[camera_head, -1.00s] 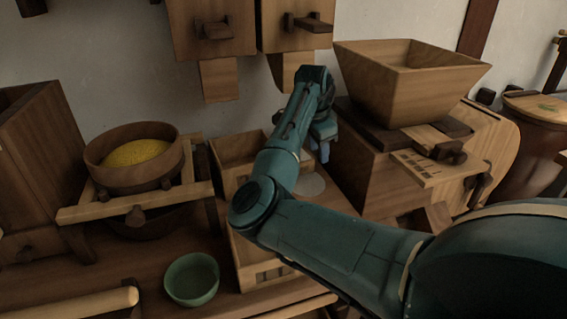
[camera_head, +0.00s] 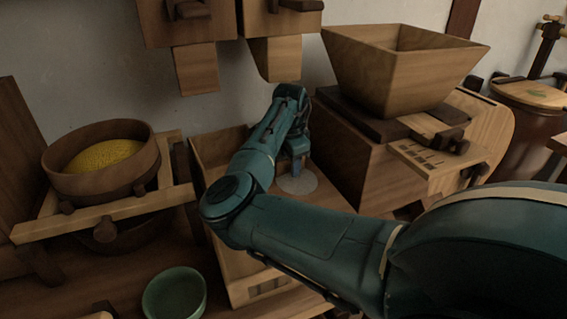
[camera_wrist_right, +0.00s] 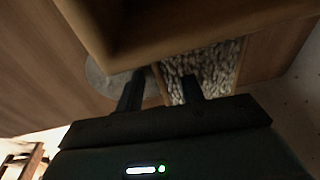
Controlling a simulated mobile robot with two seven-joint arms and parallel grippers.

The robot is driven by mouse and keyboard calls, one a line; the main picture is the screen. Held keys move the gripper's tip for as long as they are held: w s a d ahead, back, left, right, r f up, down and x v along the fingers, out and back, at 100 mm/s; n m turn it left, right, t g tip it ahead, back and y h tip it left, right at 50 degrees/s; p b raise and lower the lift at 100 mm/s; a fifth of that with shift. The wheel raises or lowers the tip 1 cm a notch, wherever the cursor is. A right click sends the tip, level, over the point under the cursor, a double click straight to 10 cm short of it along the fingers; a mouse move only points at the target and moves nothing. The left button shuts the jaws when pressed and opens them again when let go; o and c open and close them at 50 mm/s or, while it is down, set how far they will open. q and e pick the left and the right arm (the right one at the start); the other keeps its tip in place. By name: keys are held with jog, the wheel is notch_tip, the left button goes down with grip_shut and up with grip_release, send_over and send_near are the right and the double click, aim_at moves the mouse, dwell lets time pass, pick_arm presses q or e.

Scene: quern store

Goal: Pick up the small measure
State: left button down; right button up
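My right gripper (camera_head: 297,166) reaches down into an open wooden box (camera_head: 213,142), just above a pale grey disc (camera_head: 300,185). In the right wrist view its two dark fingers (camera_wrist_right: 161,92) stand apart, with no object clearly held between them. Beyond the fingertips, a compartment of pale grains (camera_wrist_right: 205,63) and the grey disc (camera_wrist_right: 103,78) show. A thick wooden edge (camera_wrist_right: 150,30) crosses close above the fingers. I cannot pick out the small measure for certain; my right arm covers much of the box. My left gripper is out of view.
A sieve of yellow grain (camera_head: 105,160) on a wooden frame and a green bowl (camera_head: 175,296) stand left. A mill with a wooden hopper (camera_head: 390,75) stands close right of the gripper. Wooden chutes (camera_head: 272,58) hang above. Free table is narrow.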

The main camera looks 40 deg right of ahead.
jog(key=shift+c, duration=0.5)
grip_shut()
